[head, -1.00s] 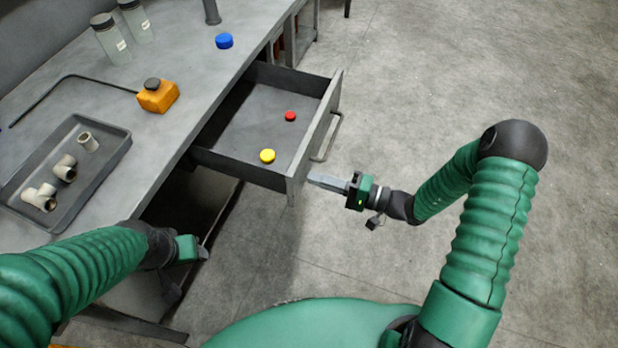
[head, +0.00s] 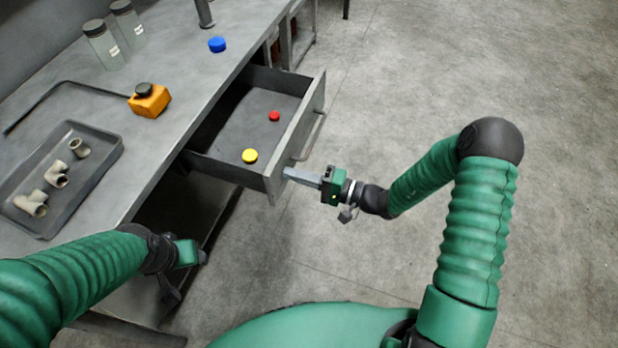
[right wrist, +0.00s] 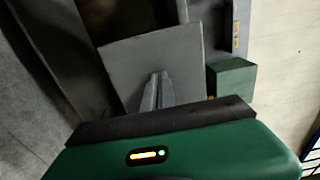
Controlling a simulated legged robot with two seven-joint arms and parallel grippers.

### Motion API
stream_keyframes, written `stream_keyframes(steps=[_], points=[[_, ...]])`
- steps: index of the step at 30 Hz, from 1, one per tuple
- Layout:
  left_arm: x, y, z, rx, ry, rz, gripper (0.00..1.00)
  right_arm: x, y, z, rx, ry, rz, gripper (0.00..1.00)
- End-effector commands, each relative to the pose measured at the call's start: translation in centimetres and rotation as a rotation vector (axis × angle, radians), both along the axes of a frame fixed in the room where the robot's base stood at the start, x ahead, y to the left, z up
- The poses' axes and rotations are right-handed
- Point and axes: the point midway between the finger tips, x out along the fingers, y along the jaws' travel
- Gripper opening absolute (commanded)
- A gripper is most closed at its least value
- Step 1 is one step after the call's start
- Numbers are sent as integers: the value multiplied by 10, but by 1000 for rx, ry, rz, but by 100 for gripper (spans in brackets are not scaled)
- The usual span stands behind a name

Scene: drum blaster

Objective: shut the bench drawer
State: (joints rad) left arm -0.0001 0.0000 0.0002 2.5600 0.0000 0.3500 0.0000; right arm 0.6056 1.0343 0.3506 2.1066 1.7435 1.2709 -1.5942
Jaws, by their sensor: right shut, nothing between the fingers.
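The grey bench drawer (head: 308,112) is partly out of the bench (head: 200,82), its front facing right with a bar handle (head: 312,140). A red cap (head: 274,116) and a yellow cap (head: 250,156) lie inside it. My right gripper (head: 288,174) is shut and empty, its fingertips at the near end of the drawer front. In the right wrist view the shut fingers (right wrist: 158,92) point at a flat grey panel (right wrist: 150,60); contact is hard to judge. My left gripper (head: 200,255) is low beside the bench's near end; its fingers are hidden.
On the bench top are a tray (head: 112,165) of pipe fittings, an orange box (head: 150,102) with a bent rod, a blue cap (head: 217,44) and two jars (head: 103,45). The floor (head: 410,90) right of the drawer is clear.

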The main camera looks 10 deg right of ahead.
Motion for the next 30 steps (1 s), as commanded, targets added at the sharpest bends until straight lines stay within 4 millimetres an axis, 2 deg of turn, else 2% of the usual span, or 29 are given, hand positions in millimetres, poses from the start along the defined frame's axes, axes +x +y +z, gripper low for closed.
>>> stream_keyframes(steps=[21, 30], points=[[0, 0, -25, 0, 0, 0, 58, 106, 160, -1, 1, -3, 3, 0], [0, 0, -38, 0, 0, 0, 58, 136, 203, 0, 1, -3, 1, 0]])
